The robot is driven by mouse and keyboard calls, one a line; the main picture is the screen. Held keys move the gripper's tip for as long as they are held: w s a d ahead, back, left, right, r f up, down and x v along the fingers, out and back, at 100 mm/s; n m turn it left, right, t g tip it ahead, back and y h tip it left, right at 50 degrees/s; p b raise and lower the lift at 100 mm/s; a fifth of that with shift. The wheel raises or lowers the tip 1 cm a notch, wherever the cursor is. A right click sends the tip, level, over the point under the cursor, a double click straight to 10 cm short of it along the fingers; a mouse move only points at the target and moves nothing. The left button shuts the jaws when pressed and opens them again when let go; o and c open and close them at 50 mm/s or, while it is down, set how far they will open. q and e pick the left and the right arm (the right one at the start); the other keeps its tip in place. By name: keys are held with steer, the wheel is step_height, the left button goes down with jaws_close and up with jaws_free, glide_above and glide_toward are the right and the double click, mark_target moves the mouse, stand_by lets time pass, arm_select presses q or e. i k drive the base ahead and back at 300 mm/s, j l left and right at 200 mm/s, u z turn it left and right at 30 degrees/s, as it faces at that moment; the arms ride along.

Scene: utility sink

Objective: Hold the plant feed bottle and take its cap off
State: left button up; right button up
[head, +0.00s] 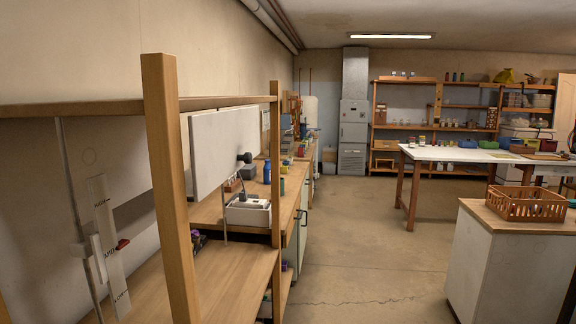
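No bottle is plainly marked as plant feed in the head view. A small blue bottle (267,172) stands upright on the wooden counter along the left wall, beyond the shelf post. A small green item (282,187) stands near it. Both are too small to read a label, and I cannot tell whether either is the plant feed bottle. Neither of my grippers is in view.
A cabinet with an orange basket (525,204) stands right. A white table (460,154) is farther back. The floor (365,240) between is clear.

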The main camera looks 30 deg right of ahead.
mark_target(268, 168)
steer(key=l+z, duration=0.25)
steer(key=l, duration=0.15)
steer(key=i+l+z, duration=0.25)
steer(key=l, duration=0.15)
steer(key=l+z, duration=0.25)
steer(key=l, duration=0.15)
steer(key=i+l+z, duration=0.15)
steer(key=i+l, duration=0.15)
steer(key=i+l+z, duration=0.15)
steer(key=i, duration=0.35)
steer(key=i+l+z, duration=0.2)
steer(key=i, duration=0.2)
steer(key=i+l+z, duration=0.15)
steer(key=i, duration=1.9)
steer(key=i+l+u, duration=0.1)
steer(key=i+u, duration=0.4)
steer(key=i+l+u, duration=0.3)
steer(key=i+u, duration=0.2)
steer(key=i+l+u, duration=0.5)
steer(key=k+j, duration=0.05)
